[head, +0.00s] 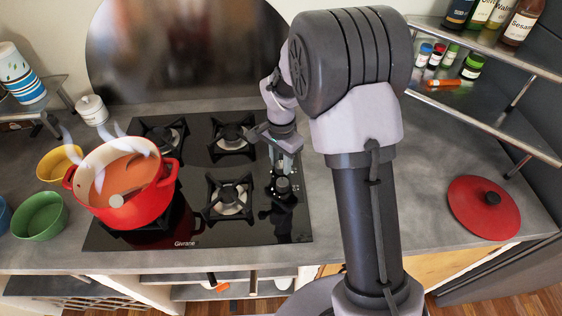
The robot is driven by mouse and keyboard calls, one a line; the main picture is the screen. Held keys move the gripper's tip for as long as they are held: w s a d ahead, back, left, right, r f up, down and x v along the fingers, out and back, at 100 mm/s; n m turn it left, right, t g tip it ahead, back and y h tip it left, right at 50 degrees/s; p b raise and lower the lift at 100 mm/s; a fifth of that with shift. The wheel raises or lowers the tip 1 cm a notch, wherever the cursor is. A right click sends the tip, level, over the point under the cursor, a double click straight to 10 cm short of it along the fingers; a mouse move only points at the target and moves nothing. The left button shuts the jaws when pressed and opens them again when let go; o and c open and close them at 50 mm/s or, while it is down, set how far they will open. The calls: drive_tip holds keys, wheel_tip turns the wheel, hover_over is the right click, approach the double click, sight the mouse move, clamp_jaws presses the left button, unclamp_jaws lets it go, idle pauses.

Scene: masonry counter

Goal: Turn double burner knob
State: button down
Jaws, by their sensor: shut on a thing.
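The black glass cooktop (215,168) is set in the grey counter. A dark burner knob (284,187) stands on its right side. My gripper (282,173) points down over this knob, with its fingers shut on it. The fingers and the back of the knob partly hide each other. I cannot read the knob's markings or its exact angle. Dark shapes in front of the knob, near the cooktop's right front, are too unclear to tell apart.
A red pot (127,182) of steaming orange soup stands on the front left burner. Yellow (58,163) and green (40,215) bowls sit left of it. A red lid (484,207) lies at right. Shelves with bottles (522,22) and spice jars rise at back right.

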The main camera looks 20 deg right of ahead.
sight(281, 164)
drive_tip(key=c, duration=1)
unclamp_jaws()
wheel_tip(281, 164, up, 18)
drive_tip(key=p, duration=0.5)
drive_tip(key=shift+f, duration=0.25)
